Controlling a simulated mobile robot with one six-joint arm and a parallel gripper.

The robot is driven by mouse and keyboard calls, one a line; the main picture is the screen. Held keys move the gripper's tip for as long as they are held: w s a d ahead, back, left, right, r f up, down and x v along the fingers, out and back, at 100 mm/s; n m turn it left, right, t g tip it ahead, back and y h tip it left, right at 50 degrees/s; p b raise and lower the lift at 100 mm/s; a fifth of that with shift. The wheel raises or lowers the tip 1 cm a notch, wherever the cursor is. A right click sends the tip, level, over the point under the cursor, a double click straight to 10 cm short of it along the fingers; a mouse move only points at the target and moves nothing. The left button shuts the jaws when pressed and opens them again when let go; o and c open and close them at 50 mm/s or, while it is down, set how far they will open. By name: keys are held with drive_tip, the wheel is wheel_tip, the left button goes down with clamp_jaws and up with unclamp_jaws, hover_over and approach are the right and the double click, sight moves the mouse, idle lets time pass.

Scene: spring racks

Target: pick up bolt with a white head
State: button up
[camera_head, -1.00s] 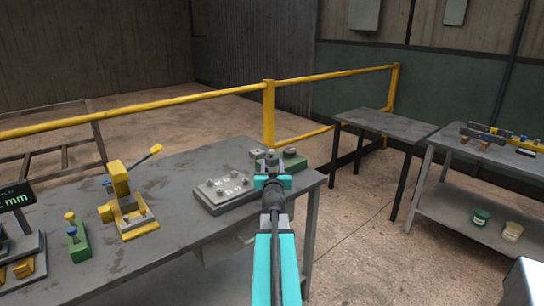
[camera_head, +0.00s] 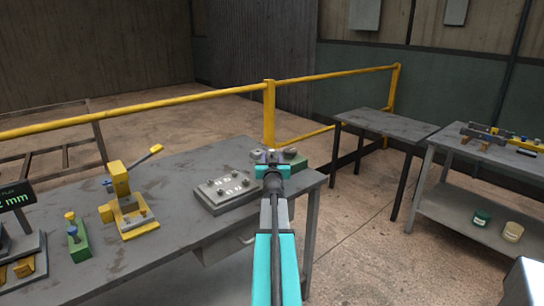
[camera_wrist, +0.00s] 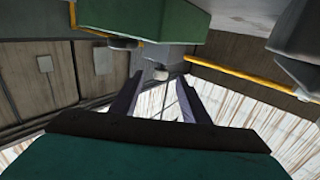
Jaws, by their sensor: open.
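A bolt with a clearly white head cannot be made out for certain. In the wrist view, a small pale round bolt head (camera_wrist: 160,74) shows just beyond and between my fingertips, apart from them. A second greyish head (camera_wrist: 123,44) shows at the edge of a green block (camera_wrist: 150,18). In the head view, this green block (camera_head: 297,161) sits at the table's far right corner, partly hidden by my gripper (camera_head: 267,155). My gripper is open and empty, over the right end of the table. A grey plate (camera_head: 215,205) with several pale-topped bolts lies just left of it.
The grey table (camera_head: 165,180) also holds a yellow clamp (camera_head: 122,200) and a green block with blue and yellow knobs (camera_head: 77,245) to the left. A yellow rail (camera_head: 180,107) runs behind. A bare table (camera_head: 385,123) stands to the right.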

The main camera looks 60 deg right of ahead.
sight(272, 152)
idle(0.4)
drive_tip(key=shift+x, duration=2.6)
drive_tip(key=shift+w+r, duration=0.1)
drive_tip(key=shift+a, duration=0.1)
clamp_jaws()
drive_tip(key=shift+r, duration=0.2)
wheel_tip(272, 152, up, 18)
drive_tip(key=p, duration=1.8)
drive_tip(key=shift+f, duration=0.2)
